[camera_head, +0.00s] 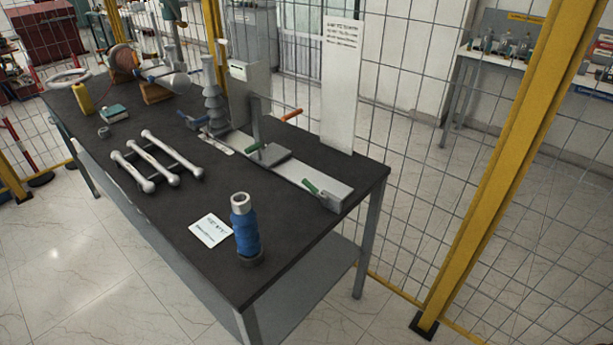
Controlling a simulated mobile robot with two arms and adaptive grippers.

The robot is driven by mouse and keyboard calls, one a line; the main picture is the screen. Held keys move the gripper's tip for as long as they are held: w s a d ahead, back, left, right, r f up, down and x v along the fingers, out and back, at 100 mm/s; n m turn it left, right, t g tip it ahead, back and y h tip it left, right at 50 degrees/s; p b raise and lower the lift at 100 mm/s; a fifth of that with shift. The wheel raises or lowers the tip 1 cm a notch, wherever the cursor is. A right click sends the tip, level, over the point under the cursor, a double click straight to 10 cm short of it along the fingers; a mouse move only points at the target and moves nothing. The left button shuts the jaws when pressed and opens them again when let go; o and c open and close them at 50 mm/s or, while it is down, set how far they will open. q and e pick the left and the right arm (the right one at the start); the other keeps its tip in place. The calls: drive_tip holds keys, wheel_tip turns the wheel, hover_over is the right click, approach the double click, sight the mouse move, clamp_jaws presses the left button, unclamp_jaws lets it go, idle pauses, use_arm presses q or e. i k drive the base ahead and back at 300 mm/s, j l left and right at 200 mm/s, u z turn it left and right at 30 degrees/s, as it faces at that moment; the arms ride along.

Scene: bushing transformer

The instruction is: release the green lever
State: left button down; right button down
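A metal fixture (297,170) lies along the far side of the dark workbench in the head view. It carries two green-handled levers: one green lever (311,187) near its right end, and another green lever (254,148) near its middle, by a grey upright. An orange-handled lever (292,114) sticks out behind the upright, and a blue-handled lever (193,119) is at the fixture's left end. A grey ribbed bushing (213,100) stands upright near the left end. Neither of my grippers is in view, and nothing touches the levers.
A blue cylindrical bushing (245,230) stands at the bench's near right, beside a white card (210,230). Several metal rods (156,159) lie mid-bench. A tall white panel (340,90) stands behind the fixture. Wire fencing with a yellow post (500,170) runs behind the bench (205,280).

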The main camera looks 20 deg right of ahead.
sight(324, 198)
drive_tip(key=i+l+u, duration=0.1)
drive_tip(key=l, duration=0.35)
drive_tip(key=i+l+u, duration=0.1)
drive_tip(key=l, duration=0.3)
drive_tip(key=l+u, duration=0.1)
drive_tip(key=l, duration=0.35)
drive_tip(key=i, duration=0.05)
